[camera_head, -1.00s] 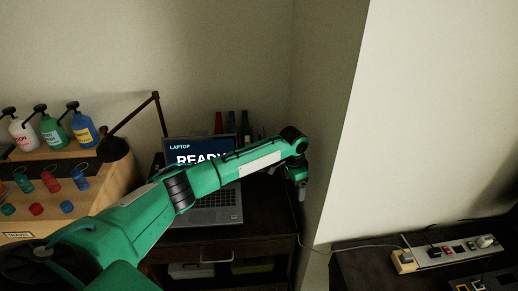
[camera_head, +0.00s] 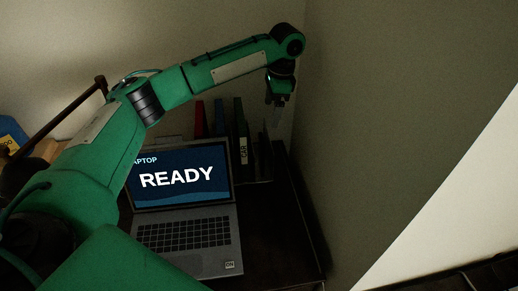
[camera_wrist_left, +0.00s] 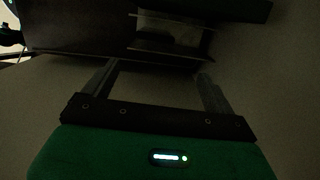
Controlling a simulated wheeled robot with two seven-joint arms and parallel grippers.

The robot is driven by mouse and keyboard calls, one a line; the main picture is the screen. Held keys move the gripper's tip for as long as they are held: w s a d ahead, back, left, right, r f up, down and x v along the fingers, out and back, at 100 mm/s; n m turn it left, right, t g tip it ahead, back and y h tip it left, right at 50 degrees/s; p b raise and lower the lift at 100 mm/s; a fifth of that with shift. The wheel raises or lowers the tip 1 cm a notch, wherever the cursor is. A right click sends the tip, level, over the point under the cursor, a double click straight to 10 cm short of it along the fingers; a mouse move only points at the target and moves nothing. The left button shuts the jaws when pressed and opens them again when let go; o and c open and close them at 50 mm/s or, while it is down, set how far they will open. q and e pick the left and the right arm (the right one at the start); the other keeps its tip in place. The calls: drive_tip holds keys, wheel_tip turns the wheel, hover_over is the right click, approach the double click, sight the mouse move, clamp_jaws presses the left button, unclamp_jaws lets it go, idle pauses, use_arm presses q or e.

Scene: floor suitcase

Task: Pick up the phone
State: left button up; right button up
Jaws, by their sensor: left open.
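I cannot make out a phone in either view. My left gripper (camera_head: 279,100) hangs from the end of my green left arm, in front of the wall corner and to the right of the upright folders. In the left wrist view its two fingers (camera_wrist_left: 160,70) are spread apart with nothing visible between them. That view is very dark, with a dark furniture edge beyond the fingertips. My right gripper is not in view.
An open laptop (camera_head: 185,240) reading READY sits on the dark desk (camera_head: 275,245). Several upright folders (camera_head: 240,128) stand behind it. A wall (camera_head: 390,130) closes off the right side. A blue bottle (camera_head: 12,135) shows at the left edge.

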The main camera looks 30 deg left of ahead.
sight(262, 139)
use_arm(q)
drive_tip(key=s+f, duration=0.1)
drive_tip(key=f, duration=0.3)
drive_tip(key=s+a+f+p, duration=0.1)
drive_tip(key=f, duration=0.3)
drive_tip(key=a+f, duration=0.1)
drive_tip(key=f, duration=0.3)
drive_tip(key=shift+s, duration=0.4)
drive_tip(key=shift+f, duration=0.5)
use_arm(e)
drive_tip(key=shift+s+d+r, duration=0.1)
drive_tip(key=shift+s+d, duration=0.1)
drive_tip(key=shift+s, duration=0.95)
use_arm(q)
drive_tip(key=shift+c, duration=0.2)
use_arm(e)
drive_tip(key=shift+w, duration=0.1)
use_arm(q)
drive_tip(key=c, duration=1.4)
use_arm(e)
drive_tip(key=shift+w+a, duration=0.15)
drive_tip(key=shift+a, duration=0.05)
